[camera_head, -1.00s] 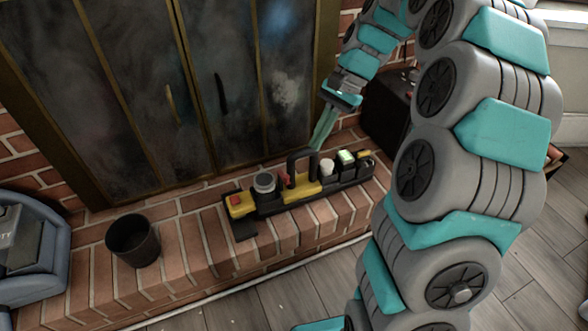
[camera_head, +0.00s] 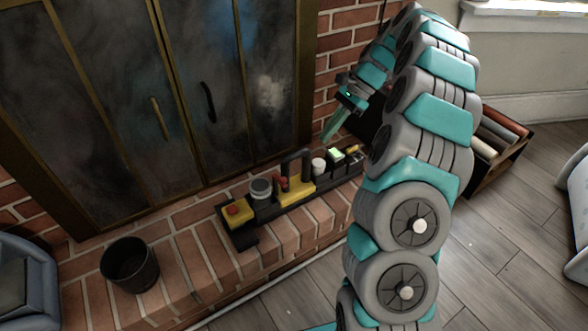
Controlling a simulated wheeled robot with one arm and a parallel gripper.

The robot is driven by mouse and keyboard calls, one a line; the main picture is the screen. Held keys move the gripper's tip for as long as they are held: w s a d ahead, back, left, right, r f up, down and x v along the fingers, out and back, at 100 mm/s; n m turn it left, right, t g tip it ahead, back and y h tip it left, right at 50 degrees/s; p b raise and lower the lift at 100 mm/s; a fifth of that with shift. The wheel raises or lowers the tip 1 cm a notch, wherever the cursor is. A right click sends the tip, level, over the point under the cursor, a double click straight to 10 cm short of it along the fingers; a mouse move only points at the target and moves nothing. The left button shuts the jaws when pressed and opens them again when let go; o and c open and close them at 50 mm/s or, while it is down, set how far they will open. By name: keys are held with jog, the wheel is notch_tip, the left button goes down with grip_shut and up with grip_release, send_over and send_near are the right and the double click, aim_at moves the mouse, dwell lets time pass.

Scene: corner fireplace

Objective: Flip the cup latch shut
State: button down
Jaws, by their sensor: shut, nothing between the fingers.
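A long black and yellow panel (camera_head: 240,238) lies on the brick hearth. It carries a red button (camera_head: 233,209), a grey round cup-like part (camera_head: 261,187), a black upright loop handle (camera_head: 293,161), a white cylinder (camera_head: 318,166), a pale green lit block (camera_head: 335,155) and a small yellow part (camera_head: 352,150) at its right end. I cannot tell which part is the cup latch, or how it stands. My gripper (camera_head: 325,139) points down-left with its green fingers together and empty. In the picture it is just above the white cylinder and green block, apart from the panel.
Dark glass fireplace doors (camera_head: 120,110) stand behind the hearth (camera_head: 190,265). A black bucket (camera_head: 130,265) is on the hearth at left, with a blue-grey case (camera_head: 25,285) beyond it. A crate of rolls (camera_head: 495,150) stands on the wooden floor at right.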

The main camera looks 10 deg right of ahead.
send_near(285, 182)
notch_tip(285, 182, down, 5)
jog(key=w, duration=0.1)
jog(key=shift+s+a+f+b, duration=0.1)
jog(key=shift+s+a+b, duration=0.1)
jog(key=shift+a, duration=0.5)
jog(key=shift+s+a+f+b, duration=0.1)
jog(key=shift+s+a+b, duration=0.1)
jog(key=shift+a, duration=0.55)
jog(key=shift+r, duration=0.1)
